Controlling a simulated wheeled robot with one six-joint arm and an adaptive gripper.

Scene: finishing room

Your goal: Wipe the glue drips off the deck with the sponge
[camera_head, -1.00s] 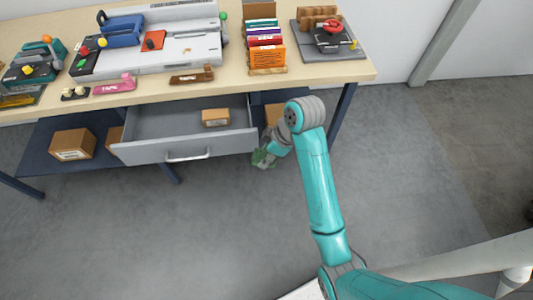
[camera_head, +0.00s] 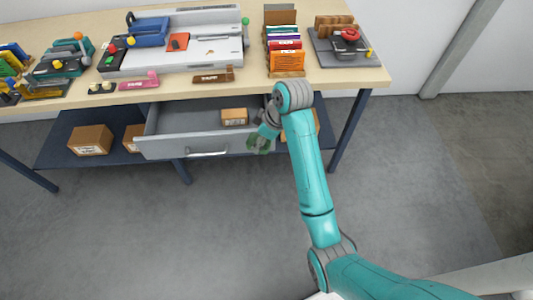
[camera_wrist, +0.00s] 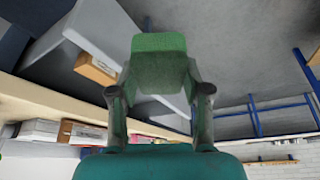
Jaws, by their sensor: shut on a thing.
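My gripper (camera_wrist: 160,78) is shut on a green sponge (camera_wrist: 158,52), which shows clearly between the fingers in the wrist view. In the head view the sponge (camera_head: 258,145) hangs beside the right end of the open drawer, below the bench top. The grey machine with its pale flat deck (camera_head: 212,58) stands on the bench, up and left of my gripper. Small pale marks (camera_head: 209,51) on the deck may be glue drips; they are too small to tell surely. The sponge is apart from the deck.
The bench top (camera_head: 190,93) carries a pink block, brown block, rack of coloured packets (camera_head: 285,45) and a clamp device (camera_head: 345,42). The grey drawer (camera_head: 165,146) is pulled out under the bench with a box inside. Boxes stand on the lower shelf. The floor in front is clear.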

